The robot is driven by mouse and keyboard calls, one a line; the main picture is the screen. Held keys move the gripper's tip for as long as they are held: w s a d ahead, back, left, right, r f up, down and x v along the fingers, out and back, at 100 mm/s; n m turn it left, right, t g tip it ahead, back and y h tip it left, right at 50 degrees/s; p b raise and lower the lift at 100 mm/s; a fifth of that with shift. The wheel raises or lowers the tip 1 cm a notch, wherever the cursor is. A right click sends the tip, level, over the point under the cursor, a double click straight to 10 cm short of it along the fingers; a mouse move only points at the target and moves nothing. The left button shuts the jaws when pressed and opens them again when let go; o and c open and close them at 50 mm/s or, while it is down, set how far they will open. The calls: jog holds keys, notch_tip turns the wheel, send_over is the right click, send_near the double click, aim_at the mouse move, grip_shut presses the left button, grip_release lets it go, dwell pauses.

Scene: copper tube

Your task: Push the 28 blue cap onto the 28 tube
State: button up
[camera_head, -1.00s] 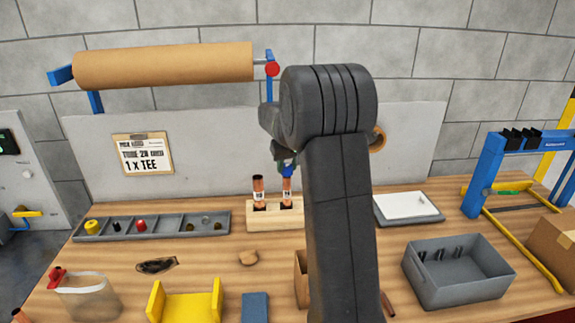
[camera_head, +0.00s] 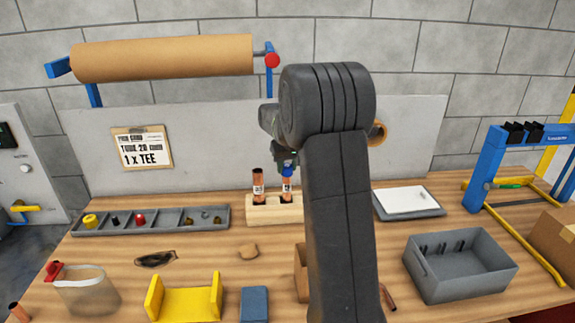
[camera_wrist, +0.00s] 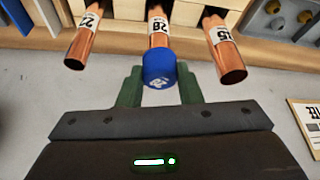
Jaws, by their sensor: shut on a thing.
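The blue cap (camera_wrist: 159,68) is between the green fingertips of my gripper (camera_wrist: 160,88) in the wrist view. My gripper is shut on it. The cap sits at the open end of the copper tube labelled 28 (camera_wrist: 158,28), in line with it; how far it is over the tube end I cannot tell. In the head view the blue cap (camera_head: 287,171) is a small spot above the right visible tube (camera_head: 287,189), just under my gripper (camera_head: 286,160). My arm hides part of the scene there.
Tubes labelled 22 (camera_wrist: 84,40) and 15 (camera_wrist: 226,58) flank the 28 tube closely, both open-ended. The wooden tube block (camera_head: 262,212) stands on the bench. A grey parts tray (camera_head: 100,228) lies to its left, a grey bin (camera_head: 455,285) to the right.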

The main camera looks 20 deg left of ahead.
jog(key=shift+f, duration=0.5)
jog(key=o, duration=1)
jog(key=shift+r, duration=0.1)
jog(key=b+v, duration=0.2)
jog(key=v, duration=1.1)
jog(key=shift+s+d+r, duration=0.1)
jog(key=shift+r, duration=0.2)
